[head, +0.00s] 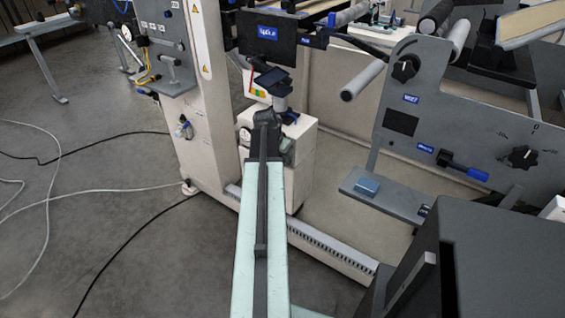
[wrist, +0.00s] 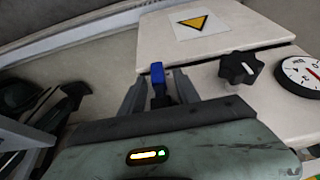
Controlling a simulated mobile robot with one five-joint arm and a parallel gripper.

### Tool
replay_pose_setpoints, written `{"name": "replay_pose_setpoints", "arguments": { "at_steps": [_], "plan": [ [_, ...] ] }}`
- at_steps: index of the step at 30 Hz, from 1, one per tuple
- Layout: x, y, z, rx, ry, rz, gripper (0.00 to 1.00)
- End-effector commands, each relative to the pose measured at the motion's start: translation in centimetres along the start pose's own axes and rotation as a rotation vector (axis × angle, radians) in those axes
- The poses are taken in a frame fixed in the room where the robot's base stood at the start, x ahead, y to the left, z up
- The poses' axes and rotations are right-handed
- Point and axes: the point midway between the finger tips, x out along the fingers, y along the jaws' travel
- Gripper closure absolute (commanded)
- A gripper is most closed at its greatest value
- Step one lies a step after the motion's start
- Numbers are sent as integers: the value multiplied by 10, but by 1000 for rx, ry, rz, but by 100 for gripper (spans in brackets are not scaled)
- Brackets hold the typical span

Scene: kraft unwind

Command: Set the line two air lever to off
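A lever with a blue tip and dark stem (wrist: 158,74) shows in the wrist view at the pale machine housing. My gripper (wrist: 159,80) has its two grey fingers on either side of this lever, apart, with a gap visible on each side. I cannot tell whether either finger touches it. No label naming line two is readable.
A black knob (wrist: 240,68) and a round gauge (wrist: 301,76) sit right of the lever. A yellow warning triangle (wrist: 199,23) is above. At the right, a grey panel (head: 455,115) carries another blue-handled lever (head: 463,167). Cables lie on the open floor at the left.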

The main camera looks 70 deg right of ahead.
Motion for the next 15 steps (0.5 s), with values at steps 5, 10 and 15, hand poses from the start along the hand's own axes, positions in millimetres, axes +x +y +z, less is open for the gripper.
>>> {"name": "replay_pose_setpoints", "arguments": {
  "at_steps": [5, 10, 15],
  "plan": [
    [-2, 0, 0, 0, 0, 0, 78],
    [-2, 0, 0, 0, 0, 1, 100],
    [-2, 1, -1, 0, 0, 1, 100]
  ]
}}
